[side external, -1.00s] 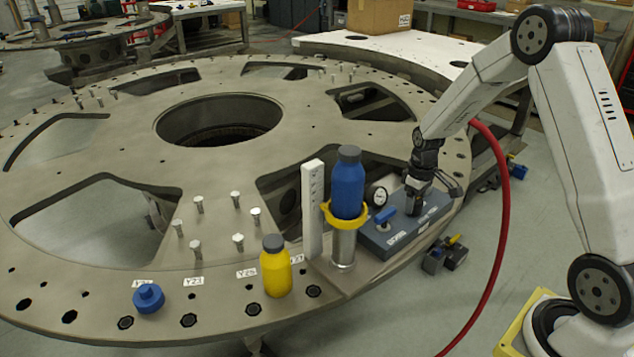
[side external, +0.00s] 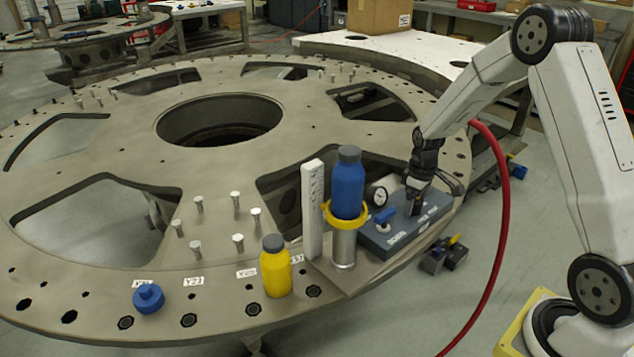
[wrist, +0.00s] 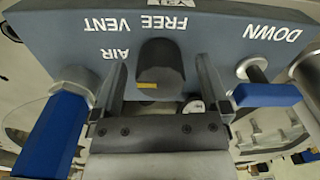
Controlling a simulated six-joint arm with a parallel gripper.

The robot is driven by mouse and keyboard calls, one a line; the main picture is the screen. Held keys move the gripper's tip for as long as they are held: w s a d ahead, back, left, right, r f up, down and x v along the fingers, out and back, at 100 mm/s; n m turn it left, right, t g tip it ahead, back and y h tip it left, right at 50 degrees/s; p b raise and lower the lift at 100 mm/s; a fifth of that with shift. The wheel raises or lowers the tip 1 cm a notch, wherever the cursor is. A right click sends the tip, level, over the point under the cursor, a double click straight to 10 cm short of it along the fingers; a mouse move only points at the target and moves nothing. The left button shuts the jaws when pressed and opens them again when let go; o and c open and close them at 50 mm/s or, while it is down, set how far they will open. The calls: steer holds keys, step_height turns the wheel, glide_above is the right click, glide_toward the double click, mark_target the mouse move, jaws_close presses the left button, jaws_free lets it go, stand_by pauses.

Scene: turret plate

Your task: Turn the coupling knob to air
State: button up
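The coupling knob (wrist: 165,62) is a dark round knob on the blue-grey panel (wrist: 225,22), in the middle of the wrist view. A short yellow mark shows on its near side. The upside-down labels AIR, FREE and VENT lie beside it, with AIR at its left. I cannot tell which label the mark lines up with. My gripper (wrist: 161,75) has one finger on each side of the knob, with narrow gaps showing. In the side external view my gripper (side external: 414,207) is down at the panel (side external: 377,238) and hides the knob.
Two blue-handled valves flank my gripper, left (wrist: 52,135) and right (wrist: 268,95). A gauge (side external: 377,195), a blue bottle (side external: 347,188) in a yellow ring and a white post (side external: 312,208) stand near the panel. A red hose (side external: 505,235) hangs below the arm.

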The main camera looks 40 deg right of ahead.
mark_target(416, 199)
steer(key=shift+r, duration=0.1)
steer(key=shift+r, duration=3.8)
steer(key=s+a+m+t, duration=0.1)
steer(key=s+a, duration=0.5)
steer(key=a, duration=0.3)
steer(key=s+a+m+t, duration=0.1)
steer(key=s+a, duration=0.5)
steer(key=a, duration=0.3)
steer(key=shift+r+t, duration=0.25)
steer(key=shift+t, duration=0.05)
